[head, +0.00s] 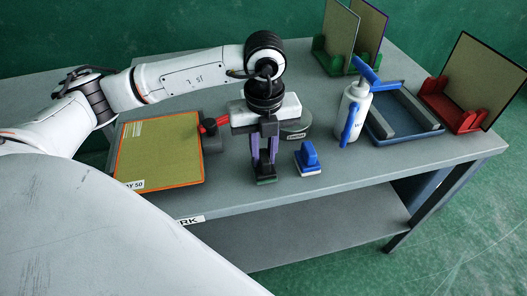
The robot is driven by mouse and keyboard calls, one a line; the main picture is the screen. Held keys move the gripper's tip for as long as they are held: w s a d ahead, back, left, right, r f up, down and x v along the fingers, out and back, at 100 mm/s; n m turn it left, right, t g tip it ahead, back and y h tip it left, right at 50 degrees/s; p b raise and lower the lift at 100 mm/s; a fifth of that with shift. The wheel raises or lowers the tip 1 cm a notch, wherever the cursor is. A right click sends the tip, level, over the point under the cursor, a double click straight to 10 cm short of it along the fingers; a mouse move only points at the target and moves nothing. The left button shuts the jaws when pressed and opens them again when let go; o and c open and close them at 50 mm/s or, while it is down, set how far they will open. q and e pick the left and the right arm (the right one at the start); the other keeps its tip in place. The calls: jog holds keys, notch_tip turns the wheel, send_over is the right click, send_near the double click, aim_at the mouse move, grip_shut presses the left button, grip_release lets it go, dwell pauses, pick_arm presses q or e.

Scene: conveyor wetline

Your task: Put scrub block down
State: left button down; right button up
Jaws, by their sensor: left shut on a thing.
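My left gripper (265,172) points down over the front middle of the table. Its fingers are shut on a small dark block with a green underside, which I take to be the scrub block (265,181). The fingers hide most of the block. It is low, close to the table top near the front edge; I cannot tell whether it touches the table. My right gripper is not in view.
An orange-edged panel (160,150) lies left, a red-handled tool (212,124) beside it. A blue-handled block (308,158), round grey item (295,130) and spray bottle (354,108) stand right. Beyond are a blue tray (405,136), green rack (328,58) and red rack (452,112).

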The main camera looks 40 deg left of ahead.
aim_at(264, 155)
pick_arm(q)
jog(key=shift+f, duration=0.15)
jog(key=c, duration=1.6)
grip_release()
jog(key=shift+r, duration=0.35)
jog(key=r, duration=1.1)
jog(key=shift+s+d+r, duration=0.2)
jog(key=shift+r, duration=0.15)
